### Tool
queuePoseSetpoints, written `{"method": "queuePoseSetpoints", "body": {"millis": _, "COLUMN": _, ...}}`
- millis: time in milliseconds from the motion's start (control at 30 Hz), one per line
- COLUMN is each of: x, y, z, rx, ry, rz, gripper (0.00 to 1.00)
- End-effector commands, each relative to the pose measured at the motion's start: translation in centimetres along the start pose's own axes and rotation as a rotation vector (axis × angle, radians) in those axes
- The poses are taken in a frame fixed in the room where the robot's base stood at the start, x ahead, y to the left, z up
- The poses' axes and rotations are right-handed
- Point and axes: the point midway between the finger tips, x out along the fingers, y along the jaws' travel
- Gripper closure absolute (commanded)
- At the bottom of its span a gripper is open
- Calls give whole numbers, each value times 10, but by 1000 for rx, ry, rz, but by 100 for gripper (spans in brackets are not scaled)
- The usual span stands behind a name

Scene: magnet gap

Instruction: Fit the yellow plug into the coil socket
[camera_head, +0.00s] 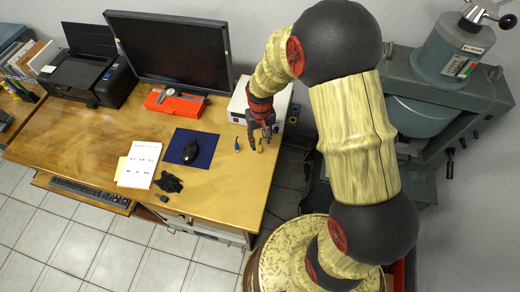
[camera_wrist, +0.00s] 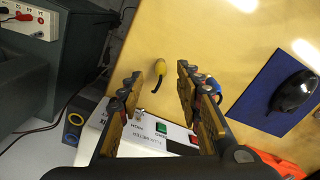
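The yellow plug (camera_wrist: 159,43) lies on the wooden table near its right edge, with a thin dark lead at one end. It also shows in the head view (camera_head: 261,148), just below my gripper (camera_head: 263,137). In the wrist view my gripper (camera_wrist: 172,68) is open, with nothing seen between its fingers; the plug is just beyond the fingertips, apart from them. A grey unit with a white panel (camera_wrist: 28,20) holding red and dark sockets is at the upper left of the wrist view. I cannot tell which is the coil socket.
A blue plug (camera_head: 237,145) lies left of the yellow one. A white box (camera_wrist: 148,128) with green and red buttons is under my fingers in the wrist view. A mouse (camera_head: 190,153) sits on a blue mat (camera_head: 207,141). Large grey machinery (camera_head: 455,85) stands right of the table.

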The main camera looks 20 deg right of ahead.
Motion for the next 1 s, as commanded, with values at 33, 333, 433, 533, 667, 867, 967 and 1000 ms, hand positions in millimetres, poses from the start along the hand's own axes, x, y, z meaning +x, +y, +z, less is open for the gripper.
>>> {"method": "queuePoseSetpoints", "body": {"millis": 33, "x": 12, "y": -1, "z": 0, "rx": -1, "ry": -3, "rz": 0, "gripper": 65}}
{"method": "queuePoseSetpoints", "body": {"millis": 333, "x": 33, "y": -1, "z": -2, "rx": 0, "ry": 1, "rz": 0, "gripper": 65}}
{"method": "queuePoseSetpoints", "body": {"millis": 433, "x": 33, "y": -1, "z": -2, "rx": 0, "ry": 0, "rz": 0, "gripper": 65}}
{"method": "queuePoseSetpoints", "body": {"millis": 533, "x": 33, "y": -1, "z": -2, "rx": 0, "ry": 0, "rz": 0, "gripper": 70}}
{"method": "queuePoseSetpoints", "body": {"millis": 667, "x": 33, "y": -1, "z": -2, "rx": 0, "ry": 0, "rz": 0, "gripper": 78}}
{"method": "queuePoseSetpoints", "body": {"millis": 867, "x": 33, "y": -1, "z": -1, "rx": 0, "ry": 0, "rz": 0, "gripper": 89}}
{"method": "queuePoseSetpoints", "body": {"millis": 967, "x": 33, "y": -1, "z": -1, "rx": 0, "ry": 0, "rz": 0, "gripper": 95}}
{"method": "queuePoseSetpoints", "body": {"millis": 1000, "x": 33, "y": -1, "z": -1, "rx": 0, "ry": 0, "rz": 0, "gripper": 97}}
